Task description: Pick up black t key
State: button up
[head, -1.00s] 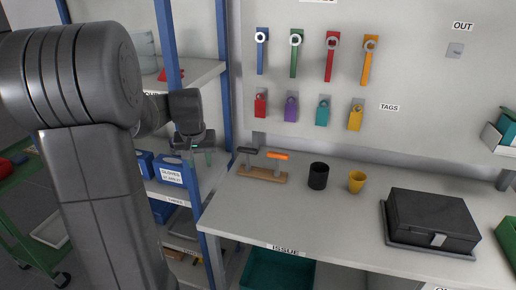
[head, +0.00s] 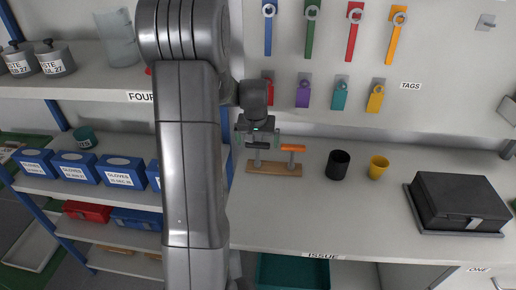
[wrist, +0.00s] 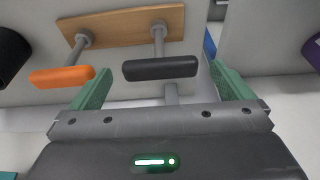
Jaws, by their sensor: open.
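The black T key (wrist: 160,69) has a dark bar handle on a grey stem and stands in a wooden holder (wrist: 120,28). In the head view its handle (head: 257,146) is partly hidden by my gripper (head: 258,137). My gripper is open, with its two green fingers spread to either side of the black handle in the wrist view. The handle lies near the fingertips and is not gripped. The orange T key (wrist: 62,76) stands beside it in the same holder, outside the left finger in the wrist view.
A black cup (head: 338,164) and a yellow cup (head: 378,167) stand right of the holder. A black box (head: 455,198) is further right. Keys and tags hang on the wall board behind. Shelves with blue glove boxes (head: 121,172) are on the left.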

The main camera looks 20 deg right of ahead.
jog(key=p, duration=0.1)
send_over(258, 162)
jog(key=w, duration=0.1)
jog(key=shift+d+f, duration=0.2)
jog(key=shift+f, duration=2.3)
jog(key=shift+c, duration=0.2)
jog(key=c, duration=1.2)
jog(key=shift+o, duration=0.2)
notch_tip(258, 162, up, 10)
jog(key=shift+b, duration=0.6)
jog(key=shift+r, duration=0.15)
